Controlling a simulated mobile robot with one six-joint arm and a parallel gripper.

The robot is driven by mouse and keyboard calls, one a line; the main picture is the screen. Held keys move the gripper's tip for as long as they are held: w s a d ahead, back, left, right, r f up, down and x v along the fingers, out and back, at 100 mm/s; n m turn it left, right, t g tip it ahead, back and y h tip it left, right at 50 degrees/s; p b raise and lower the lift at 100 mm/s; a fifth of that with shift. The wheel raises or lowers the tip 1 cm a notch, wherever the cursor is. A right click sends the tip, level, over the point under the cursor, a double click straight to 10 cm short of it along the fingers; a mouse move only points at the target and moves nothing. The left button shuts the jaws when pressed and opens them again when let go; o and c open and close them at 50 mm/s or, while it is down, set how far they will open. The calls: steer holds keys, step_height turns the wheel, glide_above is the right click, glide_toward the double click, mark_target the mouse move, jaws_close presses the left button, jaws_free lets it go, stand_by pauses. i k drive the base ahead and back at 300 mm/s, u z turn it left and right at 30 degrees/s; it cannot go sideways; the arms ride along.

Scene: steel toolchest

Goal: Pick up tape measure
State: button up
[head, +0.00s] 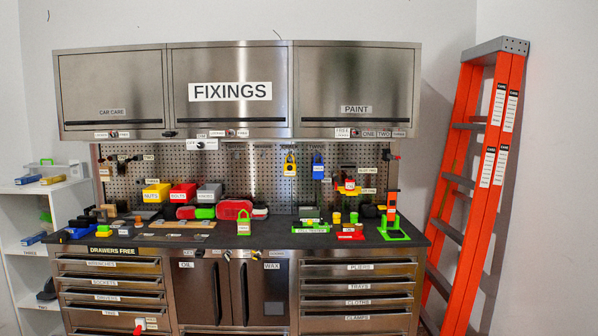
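I cannot pick out the tape measure for certain in the head view; many items on the dark worktop (275,237) are small. A red rounded case-like item (234,209) stands near the middle of the worktop. Small dark and yellow items stand to the right, among them a yellow one (337,218), too small to name. My gripper is not in view.
Yellow (156,193), red (183,194) and grey (209,193) bins stand at the back left. Green-based items (392,230) stand at the right. An orange ladder (478,190) leans at the right.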

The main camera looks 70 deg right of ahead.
mark_target(289, 169)
steer(key=u, duration=1.25)
steer(key=k, duration=0.1)
steer(key=z, duration=2.7)
steer(key=i, duration=0.65)
steer(key=u, duration=0.25)
